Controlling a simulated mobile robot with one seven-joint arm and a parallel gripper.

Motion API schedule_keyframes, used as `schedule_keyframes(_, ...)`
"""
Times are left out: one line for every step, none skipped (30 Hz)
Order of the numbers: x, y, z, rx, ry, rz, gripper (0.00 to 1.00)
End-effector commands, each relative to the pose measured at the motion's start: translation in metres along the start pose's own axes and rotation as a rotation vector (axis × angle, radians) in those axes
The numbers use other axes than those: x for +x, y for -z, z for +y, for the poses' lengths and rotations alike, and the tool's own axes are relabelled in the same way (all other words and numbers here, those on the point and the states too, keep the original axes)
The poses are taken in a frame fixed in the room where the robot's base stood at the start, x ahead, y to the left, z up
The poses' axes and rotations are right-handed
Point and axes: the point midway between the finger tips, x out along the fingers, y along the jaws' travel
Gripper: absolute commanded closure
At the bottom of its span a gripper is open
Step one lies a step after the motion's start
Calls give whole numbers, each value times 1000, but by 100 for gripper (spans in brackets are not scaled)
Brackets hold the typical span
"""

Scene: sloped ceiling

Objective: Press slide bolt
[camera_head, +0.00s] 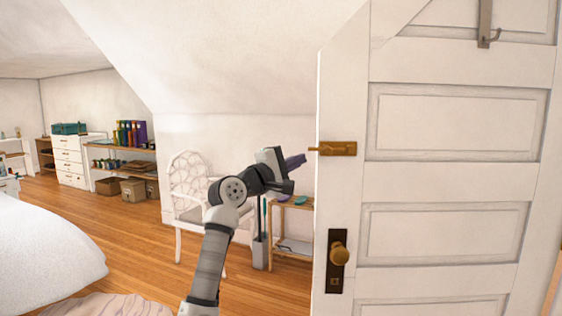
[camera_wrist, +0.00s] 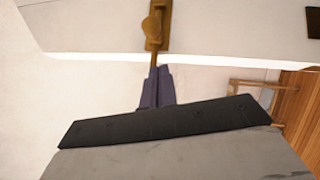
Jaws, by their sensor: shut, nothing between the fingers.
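The brass slide bolt (camera_head: 336,148) is mounted on the white door (camera_head: 345,100), above the round brass knob (camera_head: 339,254). Its rod sticks out past the door's left edge. In the wrist view the bolt (camera_wrist: 155,28) is at the top centre, with its rod pointing down toward my fingers. My gripper (camera_head: 302,159) is shut and empty, just left of the rod's end in the head view. In the wrist view my purple fingertips (camera_wrist: 158,70) are together, close to the rod's tip. I cannot tell whether they touch it.
The door stands ajar on the right, with a metal hook (camera_head: 485,35) near its top. Behind my arm are a white chair (camera_head: 190,180) and a small wooden shelf (camera_head: 290,252). A white bed (camera_head: 45,250) is at the left. Wooden floor (camera_head: 130,228) is open between them.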

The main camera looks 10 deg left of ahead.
Motion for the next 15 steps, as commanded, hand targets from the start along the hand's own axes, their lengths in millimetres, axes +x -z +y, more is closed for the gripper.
schedule_keyframes(8,-8,3,1,0,-3,100)
schedule_keyframes(11,-12,3,1,0,-3,100)
schedule_keyframes(14,-16,2,2,0,-2,100)
schedule_keyframes(16,-18,2,1,-1,-2,100)
schedule_keyframes(19,-20,2,1,0,-2,100)
schedule_keyframes(21,-23,2,2,0,-1,100)
schedule_keyframes(23,-24,2,2,0,-1,100)
schedule_keyframes(24,-26,1,1,0,-1,100)
schedule_keyframes(25,-27,1,0,0,-1,100)
schedule_keyframes(26,-27,1,0,0,0,100)
schedule_keyframes(26,-28,0,0,0,0,100)
schedule_keyframes(27,-28,0,0,0,0,100)
schedule_keyframes(27,-28,0,0,0,1,100)
schedule_keyframes(27,-28,0,1,0,1,100)
schedule_keyframes(27,-28,0,1,0,1,100)
